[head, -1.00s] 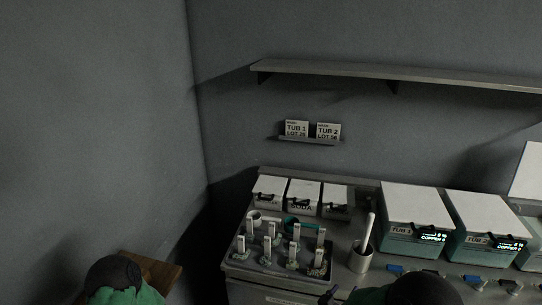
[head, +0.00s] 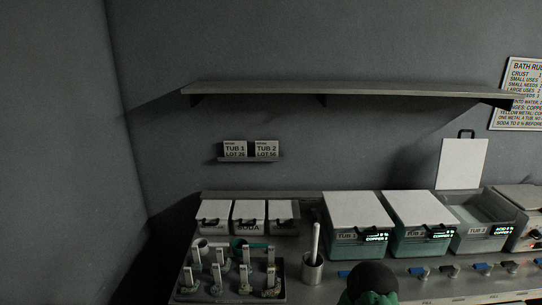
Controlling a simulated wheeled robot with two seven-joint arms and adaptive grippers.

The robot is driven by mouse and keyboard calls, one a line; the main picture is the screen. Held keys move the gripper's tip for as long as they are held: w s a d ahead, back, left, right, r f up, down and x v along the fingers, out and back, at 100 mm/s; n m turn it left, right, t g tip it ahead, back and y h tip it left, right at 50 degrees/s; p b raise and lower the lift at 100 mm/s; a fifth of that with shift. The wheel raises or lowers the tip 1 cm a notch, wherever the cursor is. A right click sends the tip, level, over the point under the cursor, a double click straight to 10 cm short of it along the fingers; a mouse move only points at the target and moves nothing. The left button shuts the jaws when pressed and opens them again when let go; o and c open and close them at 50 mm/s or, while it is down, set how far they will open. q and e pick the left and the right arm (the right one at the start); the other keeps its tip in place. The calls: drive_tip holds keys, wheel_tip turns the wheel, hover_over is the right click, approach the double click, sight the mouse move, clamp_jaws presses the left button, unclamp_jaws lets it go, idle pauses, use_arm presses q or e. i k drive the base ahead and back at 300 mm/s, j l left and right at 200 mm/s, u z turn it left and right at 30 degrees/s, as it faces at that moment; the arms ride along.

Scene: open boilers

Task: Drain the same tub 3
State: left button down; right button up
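The third tub in the row (head: 472,238) stands at the right in the head view, with its top open and a lit display on its front. Its label is too small to read clearly. A white panel with a dark handle (head: 462,163), which looks like its lid, stands upright behind it. Which lever belongs to which tub is not clear. Neither gripper shows; only a green and black part of my arm rises at the bottom.
Tub 1 (head: 347,238) and tub 2 (head: 425,238) have white lids on. A tray of metal pieces (head: 190,292), three lidded boxes (head: 248,227) and a metal cup with a rod (head: 312,268) are at left. A shelf (head: 345,92) and rules sign (head: 520,94) are on the wall.

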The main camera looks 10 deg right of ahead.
sight(515, 263)
drive_tip(key=z, duration=2.15)
